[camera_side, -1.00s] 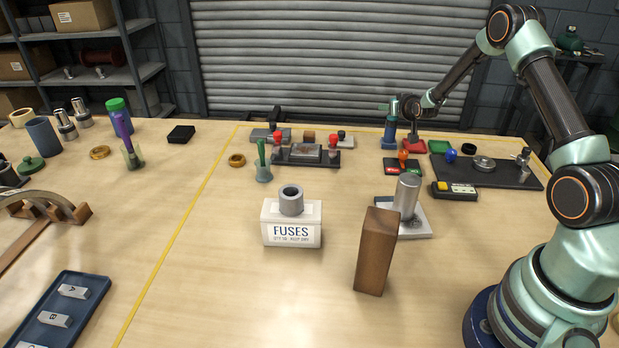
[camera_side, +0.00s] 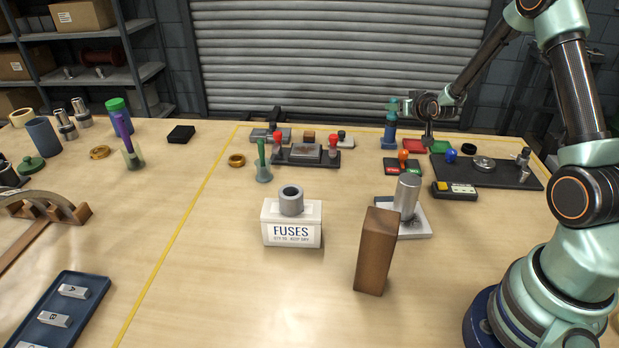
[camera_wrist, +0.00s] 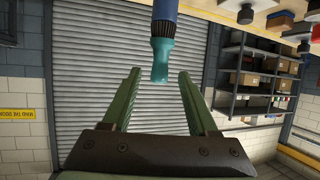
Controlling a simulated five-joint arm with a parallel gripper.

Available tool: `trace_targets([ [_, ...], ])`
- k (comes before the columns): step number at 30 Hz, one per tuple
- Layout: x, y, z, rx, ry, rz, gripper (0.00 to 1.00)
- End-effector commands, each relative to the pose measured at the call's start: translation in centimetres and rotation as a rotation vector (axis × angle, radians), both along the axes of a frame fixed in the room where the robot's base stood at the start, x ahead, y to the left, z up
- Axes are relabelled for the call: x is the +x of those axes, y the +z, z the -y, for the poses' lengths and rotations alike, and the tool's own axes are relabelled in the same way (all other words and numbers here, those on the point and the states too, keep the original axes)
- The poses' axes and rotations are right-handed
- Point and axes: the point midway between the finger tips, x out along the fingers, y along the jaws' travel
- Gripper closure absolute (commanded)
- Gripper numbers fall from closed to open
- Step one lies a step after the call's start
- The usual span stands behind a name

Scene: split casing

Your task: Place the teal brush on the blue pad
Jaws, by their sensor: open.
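The teal brush (camera_side: 393,106) stands upright at the back of the table, above a blue base (camera_side: 389,136). I cannot tell whether that base is a holder or part of the brush. In the wrist view the teal brush (camera_wrist: 160,62) appears inverted, its end between and just beyond the fingertips. My gripper (camera_wrist: 160,73) is open, with green fingers apart on both sides and a gap to the brush. In the side view my gripper (camera_side: 402,106) is level with the brush's upper part. I cannot make out a blue pad.
A small dark stand with an orange knob (camera_side: 403,155) is in front. A dark board (camera_side: 500,174) lies farther right.

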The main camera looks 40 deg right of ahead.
Motion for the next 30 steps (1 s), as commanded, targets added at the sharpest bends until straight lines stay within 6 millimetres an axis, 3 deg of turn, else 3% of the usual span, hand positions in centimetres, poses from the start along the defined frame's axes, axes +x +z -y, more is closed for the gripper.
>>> trace_targets([
  [9,-3.1,1.6,-1.8,0.000,0.000,0.001,0.41],
  [16,-3.3,3.0,-3.5,0.011,0.026,-0.020,0.41],
  [23,-4.0,7.3,-11.0,0.074,0.150,-0.151,0.41],
  [30,-8.7,10.8,-19.6,0.132,0.294,-0.330,0.41],
])
